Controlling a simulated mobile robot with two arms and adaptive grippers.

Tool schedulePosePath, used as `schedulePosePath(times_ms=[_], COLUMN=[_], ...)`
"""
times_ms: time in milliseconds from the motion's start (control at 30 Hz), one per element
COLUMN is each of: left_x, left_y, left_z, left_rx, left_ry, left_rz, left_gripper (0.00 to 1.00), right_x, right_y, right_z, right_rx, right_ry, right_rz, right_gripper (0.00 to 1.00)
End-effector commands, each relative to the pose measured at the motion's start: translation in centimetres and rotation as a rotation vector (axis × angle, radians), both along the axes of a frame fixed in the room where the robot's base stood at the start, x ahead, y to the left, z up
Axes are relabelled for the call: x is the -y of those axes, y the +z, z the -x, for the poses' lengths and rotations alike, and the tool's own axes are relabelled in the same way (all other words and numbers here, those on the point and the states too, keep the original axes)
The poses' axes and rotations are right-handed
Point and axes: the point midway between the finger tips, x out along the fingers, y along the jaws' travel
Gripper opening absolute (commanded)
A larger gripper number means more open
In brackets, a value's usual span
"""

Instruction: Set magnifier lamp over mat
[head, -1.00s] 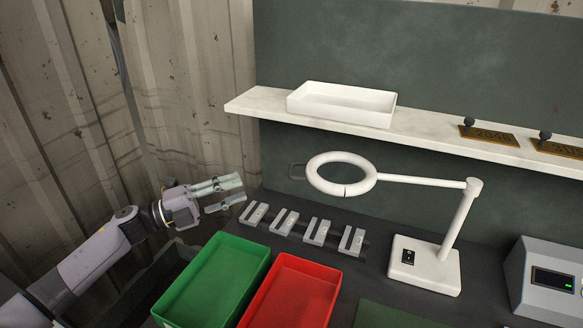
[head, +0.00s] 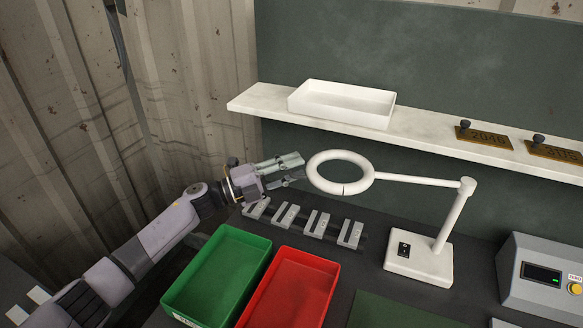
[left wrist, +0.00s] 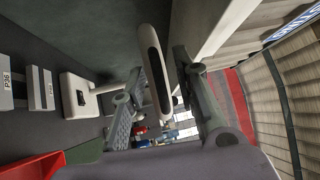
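The white magnifier lamp (head: 419,257) stands upright on the dark table, its arm stretched left to a white ring head (head: 318,181). The ring hangs above several grey holders, left of and behind the green mat (head: 392,313), not over it. My left gripper (head: 296,170) is open, its fingertips close to the ring's left rim. In the left wrist view the ring head (left wrist: 154,66) shows edge-on between the open fingers (left wrist: 159,72); I cannot tell if they touch it. The lamp base (left wrist: 78,97) shows there too. My right gripper is not in view.
A green bin (head: 217,275) and a red bin (head: 290,288) stand at the front. Grey holders (head: 316,225) line the table below the ring. A shelf (head: 420,133) with a white tray (head: 341,104) runs behind. A grey device (head: 541,275) stands right of the lamp.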

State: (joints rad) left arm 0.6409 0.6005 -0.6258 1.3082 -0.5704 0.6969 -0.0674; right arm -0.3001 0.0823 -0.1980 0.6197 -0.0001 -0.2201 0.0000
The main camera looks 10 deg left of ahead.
Motion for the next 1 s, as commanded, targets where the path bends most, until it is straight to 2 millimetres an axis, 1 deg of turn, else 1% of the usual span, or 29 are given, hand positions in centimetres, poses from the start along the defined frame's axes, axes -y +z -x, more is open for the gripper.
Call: schedulePosePath(times_ms=[67, 500, 1000], left_x=[-0.01, -0.02, -0.04], left_y=[-0.01, -0.02, -0.07], left_z=[0.0, 0.04, 0.04], left_rx=[0.0, -0.001, -0.002], left_ry=[0.0, 0.0, 0.0], left_rz=[0.0, 0.001, 0.0], left_gripper=[0.28, 0.0, 0.0], right_x=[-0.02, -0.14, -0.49], right_y=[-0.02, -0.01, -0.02], right_z=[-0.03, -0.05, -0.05], right_rx=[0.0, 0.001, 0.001], right_ry=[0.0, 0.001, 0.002], right_rz=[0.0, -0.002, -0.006], right_gripper=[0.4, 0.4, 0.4])
